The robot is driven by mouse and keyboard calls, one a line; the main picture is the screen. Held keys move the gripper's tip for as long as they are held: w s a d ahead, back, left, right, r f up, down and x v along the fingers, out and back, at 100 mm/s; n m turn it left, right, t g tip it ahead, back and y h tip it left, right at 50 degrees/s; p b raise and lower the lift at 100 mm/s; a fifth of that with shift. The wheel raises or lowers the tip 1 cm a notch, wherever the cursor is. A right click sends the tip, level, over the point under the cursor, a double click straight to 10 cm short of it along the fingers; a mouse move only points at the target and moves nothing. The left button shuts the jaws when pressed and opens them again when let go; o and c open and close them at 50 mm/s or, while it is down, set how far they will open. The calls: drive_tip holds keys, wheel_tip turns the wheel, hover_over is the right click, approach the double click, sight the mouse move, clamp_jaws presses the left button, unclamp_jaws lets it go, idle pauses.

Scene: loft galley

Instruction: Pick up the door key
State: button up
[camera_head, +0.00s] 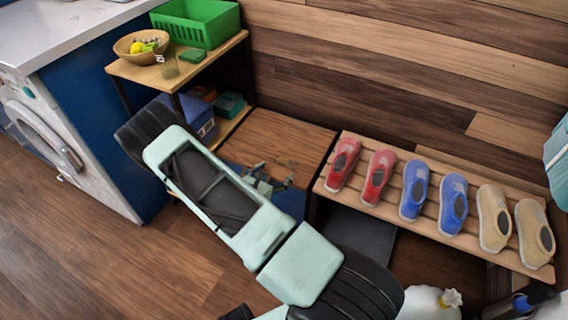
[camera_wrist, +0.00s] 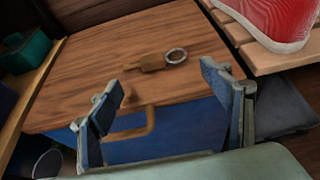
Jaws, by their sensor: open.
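The door key appears in the wrist view as a small brown piece with a metal ring (camera_wrist: 158,61), lying on the brown wooden top (camera_wrist: 90,62) of a low blue cabinet. My gripper (camera_wrist: 165,96) is open and empty, its two blue-grey fingers spread apart in front of the cabinet top. The key is beyond the fingertips, roughly between them in the picture, and not touched. In the head view my gripper (camera_head: 265,182) is over the front part of the cabinet top (camera_head: 285,137). The key is small and hard to make out there.
A slatted rack with red, blue and tan shoes (camera_head: 413,190) stands right of the cabinet; a red shoe (camera_wrist: 268,22) is close in the wrist view. A shelf at left holds a green basket (camera_head: 195,22) and a wooden bowl (camera_head: 141,47). A brown handle (camera_wrist: 130,125) is on the cabinet's blue front.

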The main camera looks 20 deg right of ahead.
sight(286, 162)
drive_tip(key=b+x, duration=0.1)
drive_tip(key=x, duration=0.5)
drive_tip(key=shift+d+r+b, duration=0.15)
drive_tip(key=shift+d+b, duration=0.1)
drive_tip(key=shift+b, duration=0.1)
drive_tip(key=c, duration=1.1)
drive_tip(key=shift+r, duration=0.2)
